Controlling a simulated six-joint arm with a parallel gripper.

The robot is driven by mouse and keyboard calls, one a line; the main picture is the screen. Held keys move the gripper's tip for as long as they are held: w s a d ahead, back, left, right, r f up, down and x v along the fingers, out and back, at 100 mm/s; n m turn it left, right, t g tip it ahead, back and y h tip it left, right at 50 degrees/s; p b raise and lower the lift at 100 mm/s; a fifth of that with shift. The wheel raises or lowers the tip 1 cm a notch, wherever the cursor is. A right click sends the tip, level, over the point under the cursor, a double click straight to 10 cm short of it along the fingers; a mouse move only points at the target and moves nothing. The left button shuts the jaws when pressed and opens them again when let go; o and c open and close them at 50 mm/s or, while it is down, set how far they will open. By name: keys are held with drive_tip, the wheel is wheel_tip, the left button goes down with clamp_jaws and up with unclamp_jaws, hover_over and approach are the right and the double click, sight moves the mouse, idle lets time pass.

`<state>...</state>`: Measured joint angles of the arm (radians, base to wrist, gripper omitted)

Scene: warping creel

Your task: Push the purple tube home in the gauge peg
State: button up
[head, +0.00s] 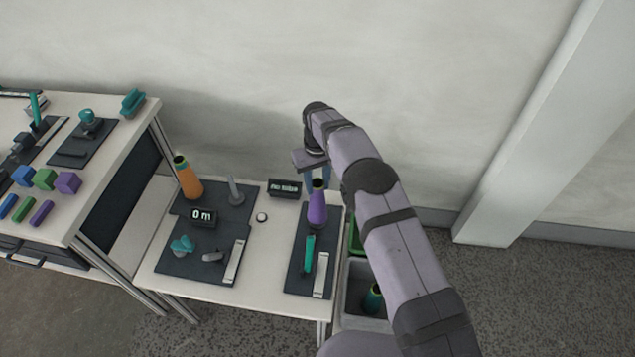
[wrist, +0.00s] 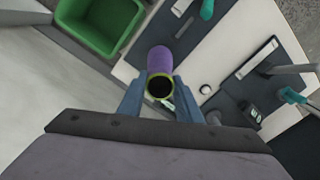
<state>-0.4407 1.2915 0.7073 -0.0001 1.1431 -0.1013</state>
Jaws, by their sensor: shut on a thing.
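The purple tube (head: 317,208) stands about upright at the back of the dark right-hand mat (head: 298,276), under my gripper. It tapers upward to a dark top with a yellow-green rim. My gripper (head: 319,183) points down from above, its blue fingers at the tube's top. In the wrist view the purple tube (wrist: 166,60) shows its open dark end between the fingers of my gripper (wrist: 160,88), which is shut on it. I see no gauge peg under the tube; how far down the tube sits cannot be told. The display (head: 285,188) beside it reads "no tube".
An orange tube (head: 187,180), a grey peg (head: 235,190) and a "0 m" display (head: 203,216) stand on the left mat. A teal-green handled tool (head: 309,254) lies in front of the purple tube. Bins (head: 350,318) stand right of the table; the wall is behind.

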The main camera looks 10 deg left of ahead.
drive_tip(key=shift+f, duration=0.1)
idle(0.3)
drive_tip(key=shift+f+b, duration=0.85)
drive_tip(key=shift+f, duration=0.15)
drive_tip(key=o, duration=1.2)
drive_tip(key=shift+o, duration=0.2)
drive_tip(key=shift+r+p, duration=1.8)
drive_tip(key=shift+r, duration=1.75)
